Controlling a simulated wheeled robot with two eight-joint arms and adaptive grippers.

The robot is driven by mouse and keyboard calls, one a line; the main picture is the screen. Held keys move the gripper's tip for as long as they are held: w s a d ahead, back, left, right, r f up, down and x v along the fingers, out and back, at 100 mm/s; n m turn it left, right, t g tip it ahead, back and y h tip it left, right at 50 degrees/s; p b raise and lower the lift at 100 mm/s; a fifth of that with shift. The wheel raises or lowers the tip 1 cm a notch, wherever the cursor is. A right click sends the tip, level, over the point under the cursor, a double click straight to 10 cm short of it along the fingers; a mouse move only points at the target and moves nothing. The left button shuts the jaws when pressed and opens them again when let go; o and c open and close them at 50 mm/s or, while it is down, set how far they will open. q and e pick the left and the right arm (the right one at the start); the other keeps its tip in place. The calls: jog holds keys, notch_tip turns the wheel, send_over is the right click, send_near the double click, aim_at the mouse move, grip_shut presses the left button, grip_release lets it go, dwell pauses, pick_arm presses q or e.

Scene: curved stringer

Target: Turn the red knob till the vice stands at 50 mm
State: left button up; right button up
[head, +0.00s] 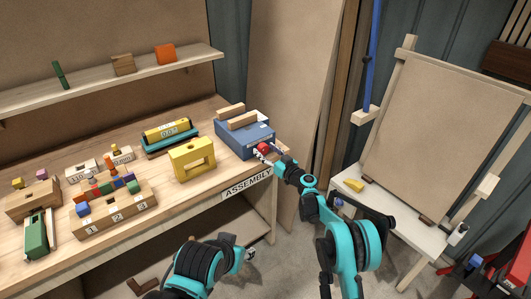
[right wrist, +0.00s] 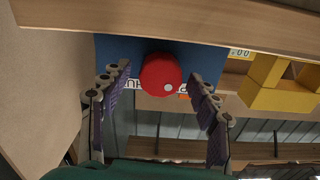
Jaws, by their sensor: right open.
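The blue vice (head: 236,141) stands at the right end of the workbench, with two pale wooden jaws (head: 243,119) on top, a narrow gap between them. Its red knob (head: 264,147) is on the side facing my right arm. In the right wrist view the round red knob (right wrist: 158,72) with a pale dot sits in front of the blue body (right wrist: 110,52). My right gripper (head: 267,154) is open, its fingers either side of the knob with gaps showing. My left gripper (head: 249,255) is low in front of the bench; its fingers are too small to judge. No vice reading is legible.
A yellow block with a slot (head: 191,160) and a teal-and-yellow device (head: 168,137) stand left of the vice. Several wooden blocks and coloured pieces fill the bench's left. An easel (head: 440,130) stands to the right. The bench front edge carries an ASSEMBLY label (head: 248,187).

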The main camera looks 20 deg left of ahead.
jog(key=shift+w+a, duration=0.2)
jog(key=shift+a, duration=0.05)
jog(key=c, duration=1.2)
jog(key=shift+o, duration=0.2)
jog(key=shift+m, duration=0.3)
